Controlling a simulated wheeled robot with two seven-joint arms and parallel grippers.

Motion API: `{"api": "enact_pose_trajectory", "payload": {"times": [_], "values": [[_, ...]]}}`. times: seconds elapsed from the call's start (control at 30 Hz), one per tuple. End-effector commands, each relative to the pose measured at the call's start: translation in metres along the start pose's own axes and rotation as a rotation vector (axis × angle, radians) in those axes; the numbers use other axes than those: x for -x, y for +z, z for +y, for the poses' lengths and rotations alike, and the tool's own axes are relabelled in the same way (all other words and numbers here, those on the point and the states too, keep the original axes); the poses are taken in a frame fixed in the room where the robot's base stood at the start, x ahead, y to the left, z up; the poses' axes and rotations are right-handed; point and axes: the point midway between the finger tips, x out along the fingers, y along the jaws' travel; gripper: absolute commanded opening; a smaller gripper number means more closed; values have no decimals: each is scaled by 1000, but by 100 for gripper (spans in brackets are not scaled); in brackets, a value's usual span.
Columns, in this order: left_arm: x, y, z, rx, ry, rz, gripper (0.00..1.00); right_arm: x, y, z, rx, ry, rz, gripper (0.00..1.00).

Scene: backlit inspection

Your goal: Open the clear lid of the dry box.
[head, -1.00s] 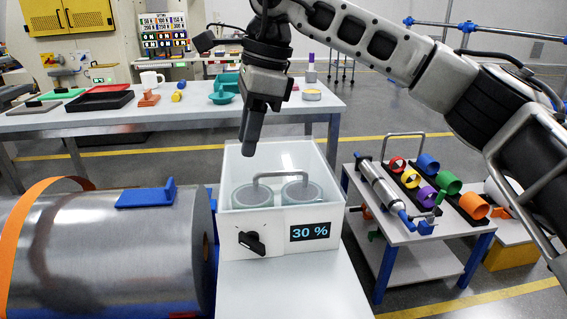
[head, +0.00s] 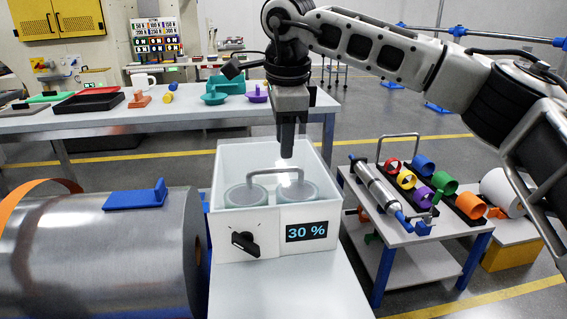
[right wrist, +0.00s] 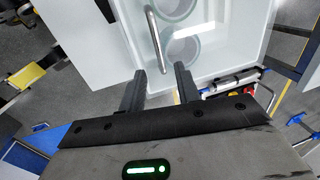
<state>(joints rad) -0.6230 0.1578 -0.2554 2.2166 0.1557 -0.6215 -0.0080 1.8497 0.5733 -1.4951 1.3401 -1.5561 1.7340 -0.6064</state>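The dry box (head: 232,246) is a white box on a pale stand in the middle of the head view, with a black knob (head: 245,243) and a "30 %" display (head: 306,232) on its front. Its clear lid looks closed, and two round grey-white containers (head: 246,196) show through it. A grey bar handle (head: 275,172) spans the lid; it also shows in the right wrist view (right wrist: 154,36). My right gripper (head: 287,153) points down just above and behind the handle. In the wrist view its fingers (right wrist: 159,70) are apart and empty, the handle's near end appearing between the tips. My left gripper is out of view.
A low cart (head: 410,270) with coloured rings stands to the right. A white table (head: 100,119) with trays and small parts is behind.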

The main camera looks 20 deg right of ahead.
Motion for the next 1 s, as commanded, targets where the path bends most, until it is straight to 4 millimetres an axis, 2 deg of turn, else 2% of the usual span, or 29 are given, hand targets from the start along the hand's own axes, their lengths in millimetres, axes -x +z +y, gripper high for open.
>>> {"api": "enact_pose_trajectory", "payload": {"times": [0.03,0.23,0.4,0.67,0.7,0.8,1.0], "values": [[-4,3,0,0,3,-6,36,-13,0,1,0,2,1,33],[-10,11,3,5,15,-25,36,-40,0,0,-1,1,1,33],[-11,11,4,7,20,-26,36,-48,0,0,-1,0,-1,33],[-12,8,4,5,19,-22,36,-49,0,0,-1,-1,-1,33],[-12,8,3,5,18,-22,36,-49,0,0,-1,-1,-1,27],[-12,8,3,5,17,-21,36,-49,0,0,-1,-1,-1,0],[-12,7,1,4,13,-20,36,-49,0,0,-1,1,-1,0]]}}
